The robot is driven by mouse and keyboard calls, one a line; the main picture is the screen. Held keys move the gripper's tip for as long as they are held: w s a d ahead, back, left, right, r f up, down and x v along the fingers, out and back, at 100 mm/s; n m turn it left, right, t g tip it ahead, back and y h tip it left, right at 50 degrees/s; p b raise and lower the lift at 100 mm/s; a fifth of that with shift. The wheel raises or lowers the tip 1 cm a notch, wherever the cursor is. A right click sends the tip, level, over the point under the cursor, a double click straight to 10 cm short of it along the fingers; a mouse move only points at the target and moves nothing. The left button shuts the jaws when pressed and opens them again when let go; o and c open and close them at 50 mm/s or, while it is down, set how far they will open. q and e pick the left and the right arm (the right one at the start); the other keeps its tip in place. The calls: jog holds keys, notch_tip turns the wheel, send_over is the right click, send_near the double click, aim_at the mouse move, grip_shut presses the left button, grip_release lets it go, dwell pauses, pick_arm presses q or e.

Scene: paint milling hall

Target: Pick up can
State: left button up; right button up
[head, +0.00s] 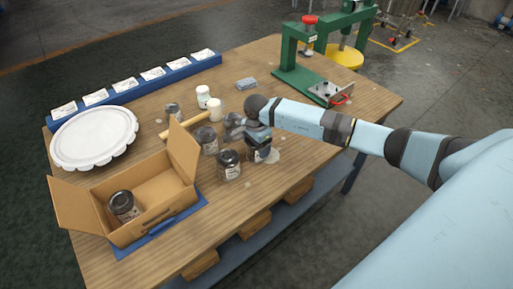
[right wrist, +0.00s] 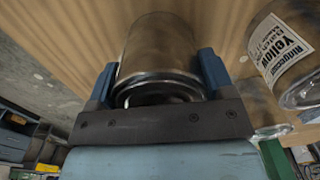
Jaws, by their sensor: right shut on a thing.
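My right gripper (head: 259,141) is shut on a metal can (head: 257,155) near the table's front edge. In the right wrist view the fingers of my right gripper (right wrist: 157,75) press on both sides of this can (right wrist: 158,48), with its rimmed end towards me. I cannot tell whether it is clear of the table. Other cans stand close by: one just left (head: 229,166), one behind it (head: 207,140) and one beside my gripper (head: 233,124). A labelled can (right wrist: 283,45) shows at right in the right wrist view. My left gripper is not in view.
An open cardboard box (head: 156,214) at the front left holds one can (head: 123,206). A green press (head: 312,70) stands at back right; the table's right side is mostly clear.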

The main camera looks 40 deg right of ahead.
jog(key=shift+r, duration=0.1)
notch_tip(320, 180, up, 20)
jog(key=b, duration=0.1)
dwell(0.4)
